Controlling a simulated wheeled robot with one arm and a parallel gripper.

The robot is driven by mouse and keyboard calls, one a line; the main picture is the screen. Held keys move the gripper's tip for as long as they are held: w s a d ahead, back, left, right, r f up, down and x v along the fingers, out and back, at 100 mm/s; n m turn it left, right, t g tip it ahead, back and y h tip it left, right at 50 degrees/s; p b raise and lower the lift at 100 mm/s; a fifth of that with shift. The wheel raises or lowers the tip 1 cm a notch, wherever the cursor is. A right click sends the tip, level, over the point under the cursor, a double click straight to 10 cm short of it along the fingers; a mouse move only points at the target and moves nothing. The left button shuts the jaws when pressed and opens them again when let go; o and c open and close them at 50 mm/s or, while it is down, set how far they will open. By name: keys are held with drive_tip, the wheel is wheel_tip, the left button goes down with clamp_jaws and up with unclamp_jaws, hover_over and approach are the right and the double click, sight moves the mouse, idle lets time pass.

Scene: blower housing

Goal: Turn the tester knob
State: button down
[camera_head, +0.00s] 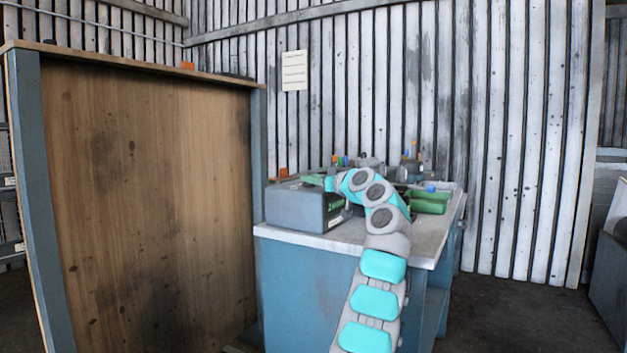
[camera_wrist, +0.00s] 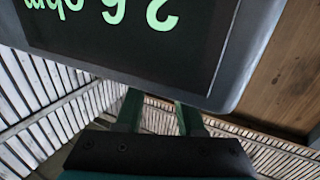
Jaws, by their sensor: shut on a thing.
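The tester (camera_head: 292,208) is a grey-blue box on the near left corner of the workbench, with a dark display showing green characters. In the wrist view the tester (camera_wrist: 228,85) fills the upper part, its green display text upside down and partly cut off. My gripper (camera_head: 312,180) is at the top of the tester. In the wrist view the two green fingers of my gripper (camera_wrist: 157,105) stand a little apart, and their tips pass out of sight behind the tester's edge. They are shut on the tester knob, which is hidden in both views.
The workbench (camera_head: 300,240) has a pale top and blue sides. A green tray (camera_head: 430,203) and several small items lie behind and right of my arm. A tall wooden panel (camera_head: 150,190) in a blue frame stands close on the left. Floor at the right is open.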

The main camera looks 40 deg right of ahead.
drive_tip(key=h+b, duration=0.1)
drive_tip(key=m+b, duration=0.1)
drive_tip(key=b, duration=0.1)
drive_tip(key=shift+a+f+h, duration=0.25)
drive_tip(key=shift+a+h, duration=0.05)
drive_tip(key=shift+h, duration=0.1)
drive_tip(key=shift+a+m+h+b, duration=0.2)
drive_tip(key=shift+m+h+b, duration=0.5)
drive_tip(key=shift+h+b, duration=0.45)
drive_tip(key=shift+w+a+m+g+h+b, duration=0.1)
drive_tip(key=shift+m+g+h+b, duration=0.3)
drive_tip(key=shift+h, duration=0.2)
drive_tip(key=shift+w+a+m+g+h+b, duration=0.1)
drive_tip(key=shift+m+g+h+b, duration=0.15)
drive_tip(key=shift+m+h, duration=0.3)
drive_tip(key=shift+a+r+m+g+h, duration=0.1)
drive_tip(key=shift+r+m+g+h, duration=0.3)
drive_tip(key=shift+m+h, duration=0.45)
drive_tip(key=m+g+h+p, duration=0.1)
drive_tip(key=h, duration=0.2)
drive_tip(key=shift+w+a+g+p, duration=0.1)
drive_tip(key=shift+w+g+p, duration=0.05)
drive_tip(key=shift+g+p, duration=0.25)
drive_tip(key=shift+f+m+g+h+p, duration=0.1)
drive_tip(key=shift+m+g+h+p, duration=0.45)
drive_tip(key=shift+m+h+p, duration=0.3)
